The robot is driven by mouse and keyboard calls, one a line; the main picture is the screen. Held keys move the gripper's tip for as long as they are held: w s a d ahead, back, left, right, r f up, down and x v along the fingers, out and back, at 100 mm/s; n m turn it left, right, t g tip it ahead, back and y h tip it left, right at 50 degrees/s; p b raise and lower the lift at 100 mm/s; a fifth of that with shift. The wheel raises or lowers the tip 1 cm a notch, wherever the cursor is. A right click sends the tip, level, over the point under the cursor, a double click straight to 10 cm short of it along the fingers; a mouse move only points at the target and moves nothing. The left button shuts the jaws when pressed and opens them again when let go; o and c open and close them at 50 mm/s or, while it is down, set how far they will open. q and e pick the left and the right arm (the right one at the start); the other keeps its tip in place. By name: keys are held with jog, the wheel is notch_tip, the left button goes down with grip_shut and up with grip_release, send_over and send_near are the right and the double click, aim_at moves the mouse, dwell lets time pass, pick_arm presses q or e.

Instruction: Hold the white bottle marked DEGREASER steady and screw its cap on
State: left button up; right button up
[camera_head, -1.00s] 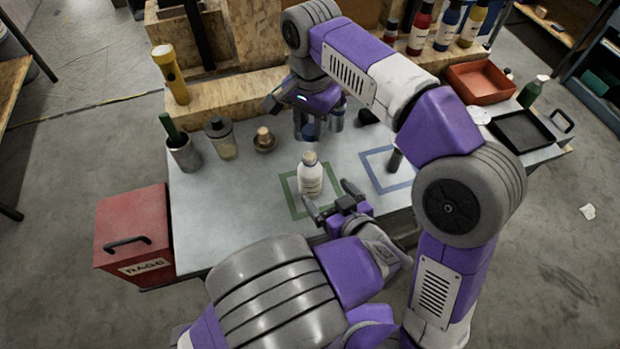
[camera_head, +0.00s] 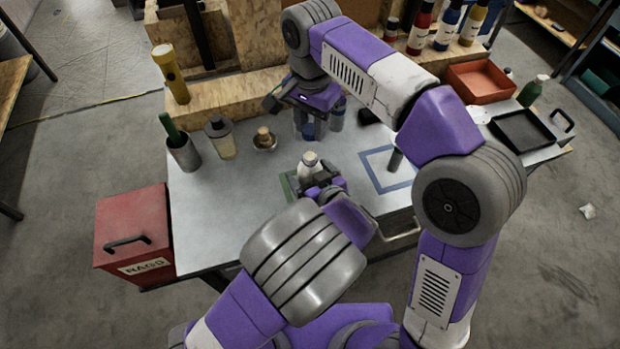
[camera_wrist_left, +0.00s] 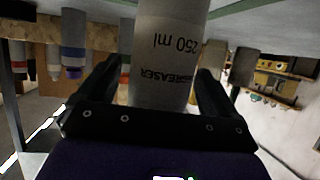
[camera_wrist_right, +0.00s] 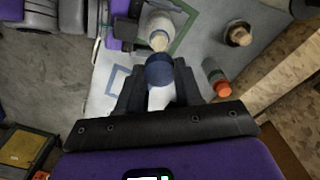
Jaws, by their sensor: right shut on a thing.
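The white bottle (camera_head: 309,164) stands upright on the green-outlined square, with a beige neck on top. Its DEGREASER label shows upside down in the left wrist view (camera_wrist_left: 170,60). My left gripper (camera_head: 312,184) is around the bottle's body, one finger on each side. Gaps show beside the bottle, so the gripper is open. My right gripper (camera_wrist_right: 160,75) is shut on a dark blue cap (camera_wrist_right: 160,69). The cap is above the table, behind the bottle in the head view and apart from its neck. In the right wrist view the bottle (camera_wrist_right: 161,30) is beyond the cap.
A brass-coloured piece (camera_head: 264,140), a jar (camera_head: 219,138) and a grey cup (camera_head: 184,155) stand at left. Another bottle (camera_head: 337,115) is behind the right gripper. A red bin (camera_head: 480,80) and black tray (camera_head: 523,130) are at right.

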aim_at(310, 155)
pick_arm(q)
jog(key=c, duration=1.4)
jog(key=shift+c, duration=0.3)
pick_arm(e)
jog(key=shift+s+f, duration=0.1)
jog(key=shift+f, duration=2.4)
jog(key=shift+f, duration=0.1)
jog(key=shift+f, duration=0.75)
jog(key=shift+f, duration=0.6)
